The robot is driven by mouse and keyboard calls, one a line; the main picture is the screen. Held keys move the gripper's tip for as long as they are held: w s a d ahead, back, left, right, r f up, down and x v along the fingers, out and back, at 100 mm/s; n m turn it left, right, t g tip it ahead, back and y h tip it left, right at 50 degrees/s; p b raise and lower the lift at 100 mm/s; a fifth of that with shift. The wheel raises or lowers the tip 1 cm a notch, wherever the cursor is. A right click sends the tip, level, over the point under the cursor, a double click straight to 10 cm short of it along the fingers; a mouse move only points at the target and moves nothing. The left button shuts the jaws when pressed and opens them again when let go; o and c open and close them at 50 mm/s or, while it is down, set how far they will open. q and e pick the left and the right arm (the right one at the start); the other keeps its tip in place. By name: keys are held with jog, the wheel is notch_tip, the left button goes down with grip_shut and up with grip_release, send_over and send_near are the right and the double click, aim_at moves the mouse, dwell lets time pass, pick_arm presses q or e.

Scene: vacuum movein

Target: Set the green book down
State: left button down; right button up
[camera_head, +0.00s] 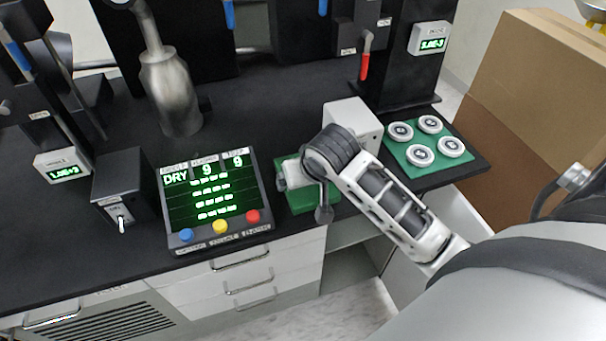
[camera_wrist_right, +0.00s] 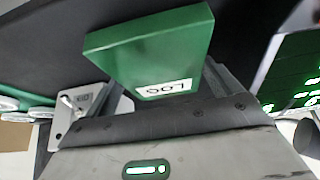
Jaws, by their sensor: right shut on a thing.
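The green book (camera_wrist_right: 150,48), with a white LOG label, is in front of my right gripper in the wrist view. In the head view the green book (camera_head: 299,202) shows partly behind the gripper, just right of the display panel. My right gripper (camera_head: 297,174) is shut on the green book, over the front part of the black counter (camera_head: 265,110). I cannot tell whether the book touches the counter. My left gripper is in neither view.
The lit display panel (camera_head: 212,198) with coloured buttons stands close left of the book. A white box (camera_head: 352,120) stands behind my right wrist. A green tray (camera_head: 399,153) with several round white pieces lies to the right. A metal vessel (camera_head: 172,95) stands at the back left.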

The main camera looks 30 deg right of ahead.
jog(key=shift+f, duration=0.15)
jog(key=o, duration=0.8)
jog(key=shift+o, duration=0.2)
jog(key=shift+s+r, duration=0.1)
jog(key=shift+r, duration=0.3)
jog(key=v, duration=1.1)
jog(key=shift+s+r, duration=0.2)
jog(key=shift+a, duration=0.1)
